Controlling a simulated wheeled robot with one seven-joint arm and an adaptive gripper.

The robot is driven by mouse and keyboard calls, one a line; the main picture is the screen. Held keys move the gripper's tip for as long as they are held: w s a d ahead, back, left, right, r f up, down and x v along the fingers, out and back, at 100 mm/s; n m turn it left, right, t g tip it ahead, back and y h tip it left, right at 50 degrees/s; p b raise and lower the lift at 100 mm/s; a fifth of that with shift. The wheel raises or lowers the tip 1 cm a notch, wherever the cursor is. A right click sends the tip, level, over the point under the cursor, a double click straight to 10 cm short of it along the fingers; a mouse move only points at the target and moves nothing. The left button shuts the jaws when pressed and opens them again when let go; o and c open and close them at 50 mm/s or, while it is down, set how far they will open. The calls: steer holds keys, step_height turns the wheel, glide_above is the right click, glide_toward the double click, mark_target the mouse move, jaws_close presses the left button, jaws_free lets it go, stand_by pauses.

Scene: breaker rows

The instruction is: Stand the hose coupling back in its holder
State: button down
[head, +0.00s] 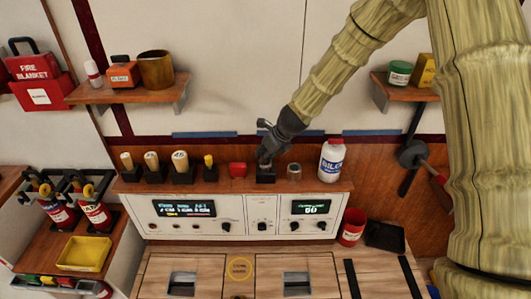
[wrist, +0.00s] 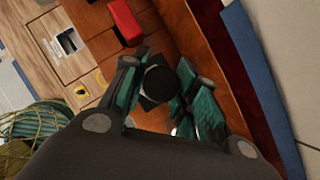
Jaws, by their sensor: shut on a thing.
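My gripper (head: 268,152) points down over the shelf above the control panel. Its teal-padded fingers (wrist: 166,98) are closed on a dark, round-topped piece, which I take to be the hose coupling (wrist: 158,82). A black square holder (head: 265,178) stands directly beneath my gripper on the shelf, and its dark edge shows under the coupling in the wrist view (wrist: 150,102). The coupling looks in line with the holder. The fingers hide its lower end, so I cannot tell how deep it sits.
A red block (head: 237,170) is close left of the holder, and a metal cup (head: 294,170) close right. A white bottle (head: 331,160) stands farther right. Several handled tools in black holders (head: 153,176) fill the shelf's left side. The wall is close behind.

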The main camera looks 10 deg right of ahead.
steer(key=shift+f+b, duration=0.5)
steer(key=shift+f, duration=0.4)
steer(key=c, duration=1)
jaws_free()
steer(key=shift+c, duration=0.2)
steer(key=shift+r, duration=0.1)
steer(key=v, duration=1.2)
